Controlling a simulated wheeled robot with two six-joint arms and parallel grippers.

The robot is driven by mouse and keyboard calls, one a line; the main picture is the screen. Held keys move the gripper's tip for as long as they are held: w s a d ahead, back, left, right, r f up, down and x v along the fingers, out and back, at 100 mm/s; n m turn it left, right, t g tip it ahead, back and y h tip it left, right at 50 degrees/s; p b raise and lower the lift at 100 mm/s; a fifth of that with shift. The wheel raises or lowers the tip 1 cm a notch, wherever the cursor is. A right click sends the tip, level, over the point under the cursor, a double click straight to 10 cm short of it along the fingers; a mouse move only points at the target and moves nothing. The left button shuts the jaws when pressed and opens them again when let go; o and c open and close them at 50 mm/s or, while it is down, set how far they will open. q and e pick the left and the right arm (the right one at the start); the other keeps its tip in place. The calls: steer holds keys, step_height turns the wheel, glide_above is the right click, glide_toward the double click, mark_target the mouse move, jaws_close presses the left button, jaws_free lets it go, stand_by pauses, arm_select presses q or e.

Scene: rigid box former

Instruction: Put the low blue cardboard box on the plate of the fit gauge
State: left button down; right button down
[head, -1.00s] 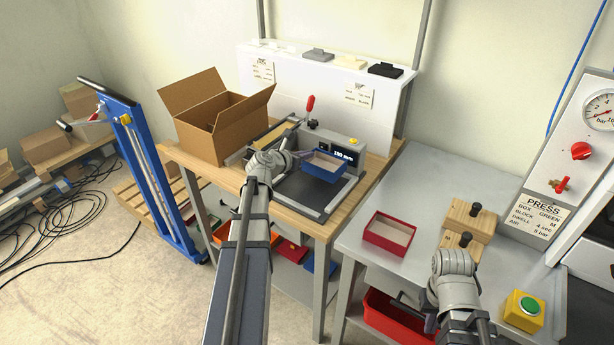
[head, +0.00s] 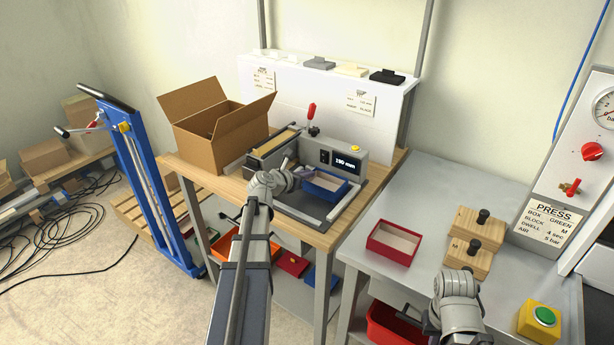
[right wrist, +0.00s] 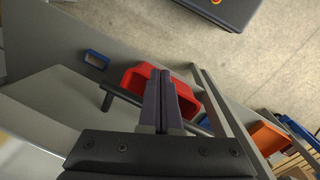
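The low blue cardboard box (head: 325,186) is at the fit gauge (head: 335,160), over its dark plate (head: 299,216), in the head view. It looks level, its open top showing a pale inside. I cannot tell whether its underside touches the plate. My left gripper (head: 297,174) is at the box's left wall and appears shut on it; the fingertips are partly hidden by the wrist. My right gripper (right wrist: 166,82) is shut and empty, pointing down over the area of a red bin (right wrist: 143,78) in the right wrist view.
A large open carton (head: 215,130) stands left of the gauge. A red box (head: 393,243) and wooden blocks (head: 468,258) with knobs lie on the grey table to the right. The gauge has a red-handled lever (head: 311,112). The press (head: 560,190) stands at far right.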

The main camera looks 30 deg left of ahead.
arm_select(q)
steer(key=c, duration=1.1)
jaws_free()
steer(key=shift+f, duration=0.1)
steer(key=shift+o, duration=0.2)
steer(key=shift+s+r+p, duration=0.15)
steer(key=shift+r+p, duration=0.2)
steer(key=p+v, duration=0.4)
steer(key=v, duration=0.6)
steer(key=shift+s+r, duration=0.15)
steer(key=shift+s, duration=0.1)
steer(key=shift+s+a+r, duration=0.1)
steer(key=shift+s, duration=0.4)
